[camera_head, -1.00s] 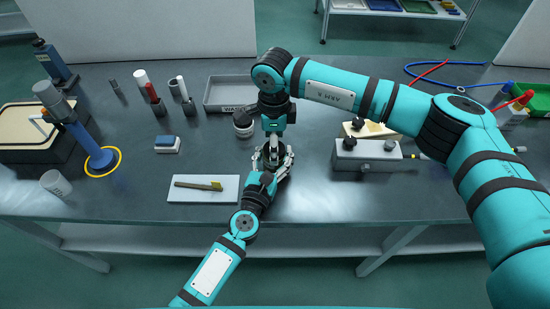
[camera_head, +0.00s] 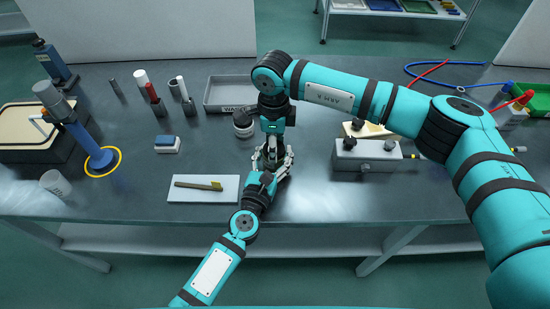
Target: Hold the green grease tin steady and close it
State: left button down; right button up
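My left gripper (camera_head: 272,164) reaches in from the front edge and sits low over the table, between the white mat and the grey block. My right gripper (camera_head: 273,152) points down from above at the same spot, and the two overlap in the picture. I cannot make out the green grease tin or its lid; the grippers cover the place where they meet. Whether either gripper is open or shut on something is hidden.
A dark jar with a pale band (camera_head: 243,124) stands close left of my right wrist. A grey tray (camera_head: 228,106) lies behind it. A white mat (camera_head: 186,196) holds a brush (camera_head: 198,185). A grey block with knobs (camera_head: 366,158) stands to the right.

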jog(key=o, duration=1.4)
jog(key=shift+c, duration=0.2)
notch_tip(320, 180, up, 12)
pick_arm(q)
jog(key=shift+c, duration=1.4)
grip_release()
jog(key=shift+s, duration=0.1)
jog(key=v, duration=1.2)
